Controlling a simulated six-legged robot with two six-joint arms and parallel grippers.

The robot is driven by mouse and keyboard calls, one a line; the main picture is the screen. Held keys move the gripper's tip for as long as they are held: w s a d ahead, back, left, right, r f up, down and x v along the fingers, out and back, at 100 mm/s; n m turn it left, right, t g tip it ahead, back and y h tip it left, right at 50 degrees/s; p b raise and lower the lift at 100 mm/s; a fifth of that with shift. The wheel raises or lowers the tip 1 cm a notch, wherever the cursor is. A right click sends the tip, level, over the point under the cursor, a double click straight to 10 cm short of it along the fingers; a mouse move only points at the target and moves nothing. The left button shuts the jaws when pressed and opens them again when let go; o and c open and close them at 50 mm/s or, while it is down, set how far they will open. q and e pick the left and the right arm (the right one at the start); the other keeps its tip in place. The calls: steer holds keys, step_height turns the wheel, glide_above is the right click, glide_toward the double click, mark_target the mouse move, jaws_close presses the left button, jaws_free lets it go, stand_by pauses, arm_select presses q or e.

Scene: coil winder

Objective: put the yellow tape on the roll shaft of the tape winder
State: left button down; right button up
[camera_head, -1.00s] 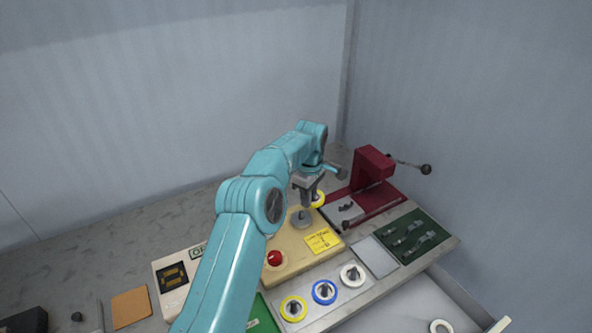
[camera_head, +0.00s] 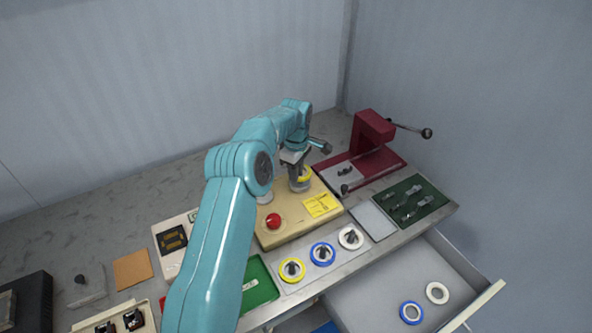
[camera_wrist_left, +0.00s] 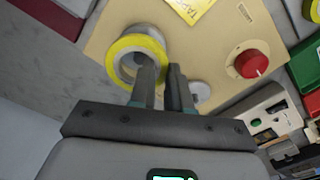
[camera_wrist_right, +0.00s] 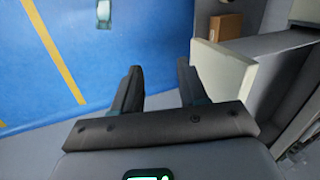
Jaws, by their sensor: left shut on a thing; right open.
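The yellow tape (camera_head: 304,174) is at the grey post (camera_head: 299,186) on the beige tape winder (camera_head: 290,221). In the left wrist view the yellow tape (camera_wrist_left: 133,44) is a ring with a grey round part inside it. I cannot tell whether it sits around the post or just above it. My left gripper (camera_head: 295,165) is shut on the tape's rim; its fingers (camera_wrist_left: 165,85) also show in the left wrist view. A second grey disc (camera_wrist_left: 200,92) stands beside it. My right gripper (camera_wrist_right: 158,85) is open and empty, away from the bench.
In front are yellow (camera_head: 291,277), blue (camera_head: 316,261) and white rings on a holder. A maroon press (camera_head: 370,140) stands right. An open drawer (camera_head: 375,290) holds blue and white rings.

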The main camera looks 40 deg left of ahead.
arm_select(q)
steer(key=shift+f, duration=0.25)
stand_by(0.3)
steer(key=shift+f+b, duration=0.4)
steer(key=shift+b, duration=0.05)
steer(key=c, duration=1.1)
jaws_free()
steer(key=shift+r, duration=0.1)
steer(key=shift+o, duration=0.5)
steer(key=shift+s+r, duration=0.1)
steer(key=shift+r, duration=0.05)
steer(key=shift+w+r, duration=0.15)
steer(key=shift+w, duration=0.05)
